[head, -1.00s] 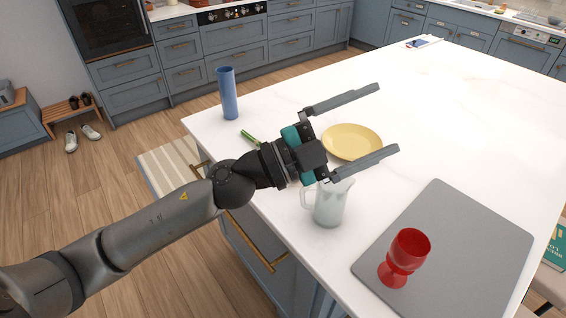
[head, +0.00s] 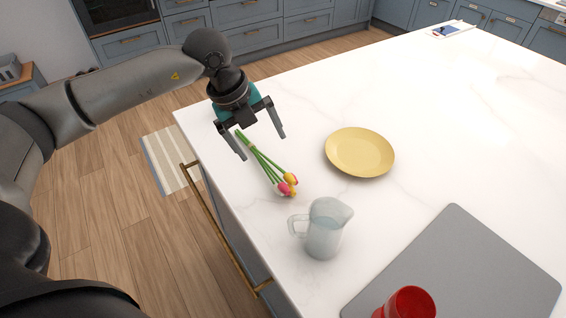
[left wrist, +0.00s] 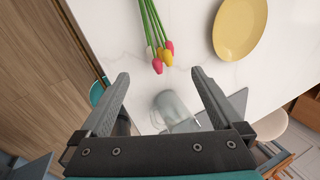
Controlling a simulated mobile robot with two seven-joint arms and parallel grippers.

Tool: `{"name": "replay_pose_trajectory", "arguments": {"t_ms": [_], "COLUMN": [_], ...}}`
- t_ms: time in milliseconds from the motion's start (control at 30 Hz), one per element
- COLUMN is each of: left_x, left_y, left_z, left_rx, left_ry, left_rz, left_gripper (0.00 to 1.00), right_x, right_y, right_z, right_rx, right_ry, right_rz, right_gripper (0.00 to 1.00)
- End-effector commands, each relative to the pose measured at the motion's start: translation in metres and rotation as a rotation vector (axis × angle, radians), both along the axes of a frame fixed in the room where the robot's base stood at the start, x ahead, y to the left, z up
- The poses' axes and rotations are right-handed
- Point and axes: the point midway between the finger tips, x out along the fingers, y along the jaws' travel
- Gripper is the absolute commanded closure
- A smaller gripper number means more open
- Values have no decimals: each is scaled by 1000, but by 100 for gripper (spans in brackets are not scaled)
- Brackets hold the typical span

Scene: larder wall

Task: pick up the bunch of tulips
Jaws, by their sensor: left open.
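The bunch of tulips (head: 287,185) lies on the white worktop near its left edge. It has green stems and pink, yellow and white heads. The stems point to the back left and the heads towards the jug. My left gripper (head: 263,147) is open and empty, above the stem end of the bunch, with its fingers pointing down. In the left wrist view, the tulip heads (left wrist: 165,57) lie beyond the open fingertips (left wrist: 160,73), and the stems run up out of the picture. My right gripper is not in view.
A frosted jug (head: 326,230) stands close to the tulip heads. A yellow plate (head: 360,152) lies to their right. A grey mat (head: 460,270) with a red goblet (head: 408,303) is at the front right.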

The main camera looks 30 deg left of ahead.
Motion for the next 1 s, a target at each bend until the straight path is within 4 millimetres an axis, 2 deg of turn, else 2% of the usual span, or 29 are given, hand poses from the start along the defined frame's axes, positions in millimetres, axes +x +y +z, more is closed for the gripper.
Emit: {"name": "replay_pose_trajectory", "arguments": {"t_ms": [100, 200, 400, 667, 1000], "left_x": [4, 10, 19, 23, 35], "left_y": [-6, -11, -18, -22, -29], "left_z": [-24, -45, -78, -94, -134], "left_rx": [-3, -3, -3, -3, -4], "left_ry": [7, 7, 4, 3, 2], "left_rz": [-2, -2, -3, -3, -4], "left_gripper": [0, 0, 0, 0, 0], "right_x": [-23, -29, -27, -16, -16], "right_y": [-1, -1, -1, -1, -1], "right_z": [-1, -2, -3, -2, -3], "right_rx": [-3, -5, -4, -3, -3], "right_ry": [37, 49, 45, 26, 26], "right_rz": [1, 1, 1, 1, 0], "right_gripper": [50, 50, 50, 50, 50]}}
